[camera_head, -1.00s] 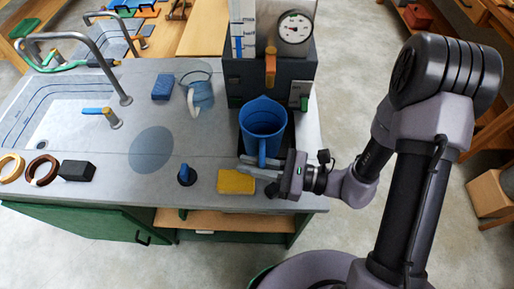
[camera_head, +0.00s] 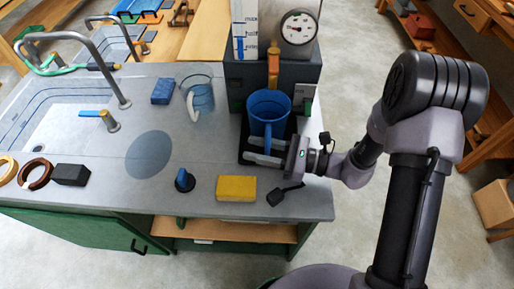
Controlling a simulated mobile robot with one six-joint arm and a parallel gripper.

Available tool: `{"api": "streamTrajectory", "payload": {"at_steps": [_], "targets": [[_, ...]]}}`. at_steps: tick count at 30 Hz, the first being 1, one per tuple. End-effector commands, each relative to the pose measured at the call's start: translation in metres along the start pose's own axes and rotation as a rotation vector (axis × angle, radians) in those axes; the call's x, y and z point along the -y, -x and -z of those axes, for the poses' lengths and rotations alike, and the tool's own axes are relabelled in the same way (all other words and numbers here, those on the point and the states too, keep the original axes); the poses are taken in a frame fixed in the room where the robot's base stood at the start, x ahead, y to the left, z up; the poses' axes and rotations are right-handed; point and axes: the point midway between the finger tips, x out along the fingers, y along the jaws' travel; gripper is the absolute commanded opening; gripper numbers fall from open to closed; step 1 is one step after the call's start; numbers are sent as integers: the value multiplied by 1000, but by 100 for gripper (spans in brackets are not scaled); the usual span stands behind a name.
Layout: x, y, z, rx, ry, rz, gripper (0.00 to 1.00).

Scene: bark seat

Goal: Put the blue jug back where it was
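The blue jug (camera_head: 268,106) is upright at the dark dispenser (camera_head: 273,78), over its black tray (camera_head: 251,132). Its handle points toward me. My gripper (camera_head: 257,151) comes in from the right, with its two fingers on either side of the lower handle, and appears shut on it. The jug's base is hidden, so I cannot tell whether it touches the tray. A blue-grey round patch (camera_head: 149,155) on the worktop is bare.
A clear jug (camera_head: 202,96) and blue sponge (camera_head: 162,91) stand left of the dispenser. A yellow sponge (camera_head: 236,188), blue-topped knob (camera_head: 185,181) and small black item (camera_head: 284,194) lie near the worktop's front edge. The sink (camera_head: 65,120) is at left.

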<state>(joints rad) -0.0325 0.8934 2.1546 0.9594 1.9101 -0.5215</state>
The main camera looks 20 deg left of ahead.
Motion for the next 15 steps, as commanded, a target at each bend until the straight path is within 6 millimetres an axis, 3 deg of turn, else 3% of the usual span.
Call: {"api": "streamTrajectory", "payload": {"at_steps": [15], "targets": [[0,3,4,0,-1,2,35]]}}
